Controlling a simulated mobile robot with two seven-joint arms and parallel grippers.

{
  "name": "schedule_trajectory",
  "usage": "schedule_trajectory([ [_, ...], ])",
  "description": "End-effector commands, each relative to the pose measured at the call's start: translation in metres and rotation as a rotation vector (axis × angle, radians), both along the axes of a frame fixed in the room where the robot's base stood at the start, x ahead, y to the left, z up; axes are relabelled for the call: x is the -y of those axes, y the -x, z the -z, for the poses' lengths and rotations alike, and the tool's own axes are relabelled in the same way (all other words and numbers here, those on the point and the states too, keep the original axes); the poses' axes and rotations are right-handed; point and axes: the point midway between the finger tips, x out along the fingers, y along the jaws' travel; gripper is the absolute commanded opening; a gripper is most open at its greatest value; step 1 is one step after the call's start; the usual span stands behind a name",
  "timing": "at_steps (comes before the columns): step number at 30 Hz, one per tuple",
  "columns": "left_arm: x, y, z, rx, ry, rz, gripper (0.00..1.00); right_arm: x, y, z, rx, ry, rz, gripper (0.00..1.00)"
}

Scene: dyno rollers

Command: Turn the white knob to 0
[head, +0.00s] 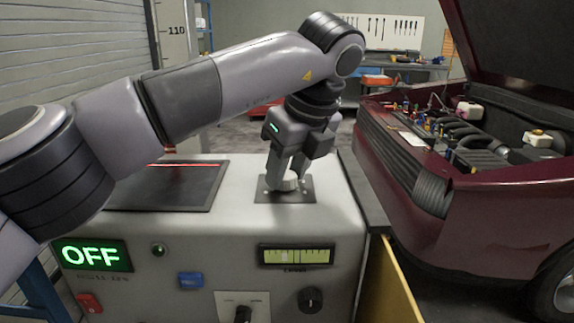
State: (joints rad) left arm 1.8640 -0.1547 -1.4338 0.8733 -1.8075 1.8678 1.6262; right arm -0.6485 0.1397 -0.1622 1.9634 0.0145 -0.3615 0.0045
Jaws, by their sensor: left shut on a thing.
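The white knob (284,184) sits on a dark square plate (301,191) on top of the grey console. My left gripper (287,176) reaches down from above and is shut on the knob, with its fingers around it. The fingers hide part of the knob, and I cannot read its setting or any 0 mark. My right gripper is not in view.
The console's front (200,262) carries a green OFF display (91,255), a gauge (296,255), a black dial (310,300), a blue button (190,281) and a red switch (88,303). A dark red car (500,205) with its hood up stands close on the right.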

Motion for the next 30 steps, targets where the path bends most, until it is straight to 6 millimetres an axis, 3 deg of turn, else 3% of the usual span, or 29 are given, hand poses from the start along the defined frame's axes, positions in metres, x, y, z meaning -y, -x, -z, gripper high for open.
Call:
schedule_trajectory([
  [9,0.0007,-0.0009,-0.0017,0.003,0.002,-0.115,0.09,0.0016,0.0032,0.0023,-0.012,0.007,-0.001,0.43],
  [25,0.0006,-0.0011,-0.0012,0.003,0.002,-0.135,0.09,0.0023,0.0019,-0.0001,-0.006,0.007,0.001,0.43],
  [26,0.0006,-0.0011,-0.0012,0.003,0.002,-0.135,0.49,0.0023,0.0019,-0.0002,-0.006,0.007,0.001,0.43],
  [27,0.0006,-0.001,-0.001,0.003,0.002,-0.135,0.62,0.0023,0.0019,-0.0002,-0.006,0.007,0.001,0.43],
  [30,0.0005,-0.0009,-0.0008,0.002,0.002,-0.134,0.64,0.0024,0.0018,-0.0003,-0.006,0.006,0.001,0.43],
])
